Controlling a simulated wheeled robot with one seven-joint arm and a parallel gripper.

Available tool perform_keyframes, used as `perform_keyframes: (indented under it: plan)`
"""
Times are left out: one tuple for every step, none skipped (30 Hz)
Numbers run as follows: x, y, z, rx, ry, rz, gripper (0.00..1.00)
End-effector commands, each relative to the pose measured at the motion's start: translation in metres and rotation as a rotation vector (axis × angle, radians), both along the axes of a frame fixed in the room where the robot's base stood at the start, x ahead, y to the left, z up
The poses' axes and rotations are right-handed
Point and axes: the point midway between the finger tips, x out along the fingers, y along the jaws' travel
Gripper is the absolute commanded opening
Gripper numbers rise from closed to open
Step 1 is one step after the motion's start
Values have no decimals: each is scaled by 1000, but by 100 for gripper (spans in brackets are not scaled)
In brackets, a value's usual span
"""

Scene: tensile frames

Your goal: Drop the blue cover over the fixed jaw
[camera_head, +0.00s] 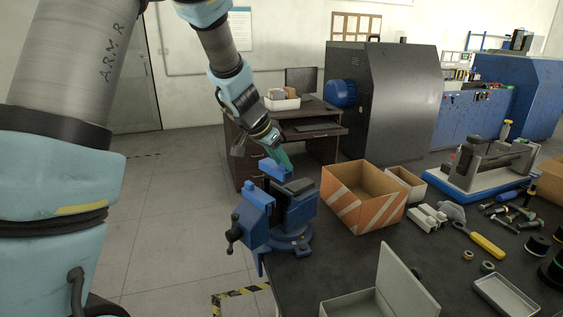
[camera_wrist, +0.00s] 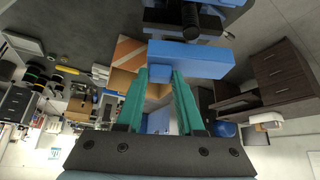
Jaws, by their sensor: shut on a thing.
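The blue cover (camera_head: 271,169) is a small blue block just above the vise in the head view. In the wrist view the cover (camera_wrist: 195,56) is a wide bar with a lower tab between the fingertips. My gripper (camera_head: 284,165) has teal fingers and is shut on the cover; they also show in the wrist view (camera_wrist: 159,75). The blue vise (camera_head: 292,238) stands at the table's near left corner. Its dark-topped jaw (camera_head: 299,187) lies just below and right of the cover. I cannot tell whether the cover touches the vise.
An orange-and-white striped box (camera_head: 352,205) stands open right of the vise. A grey open-lidded case (camera_head: 352,306) is at the front. Tools, including a yellow-handled one (camera_head: 487,246), lie to the right. A dark desk (camera_head: 245,150) stands behind. Floor is clear at left.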

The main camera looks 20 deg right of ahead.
Motion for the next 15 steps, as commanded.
perform_keyframes:
  plan:
    - [0,0,-5,-1,0,0,0]
    - [0,0,-6,-1,0,0,0]
    - [0,0,-8,-1,0,1,0]
    - [0,0,-9,-1,0,1,0]
    - [0,0,-10,-1,0,1,0]
    - [0,0,-12,-1,0,1,0]
    - [0,0,-13,-1,0,0,0]
    - [0,0,-14,-1,0,0,0]
    - [0,0,-15,-1,0,0,0]
    - [0,0,-16,-1,0,0,0]
    - [0,0,-17,-1,0,1,0]
    - [0,0,-19,-1,1,0,0]
    - [0,0,-20,-1,1,0,0]
    - [0,0,-21,-1,1,0,0]
    - [0,0,-23,-1,1,0,0]
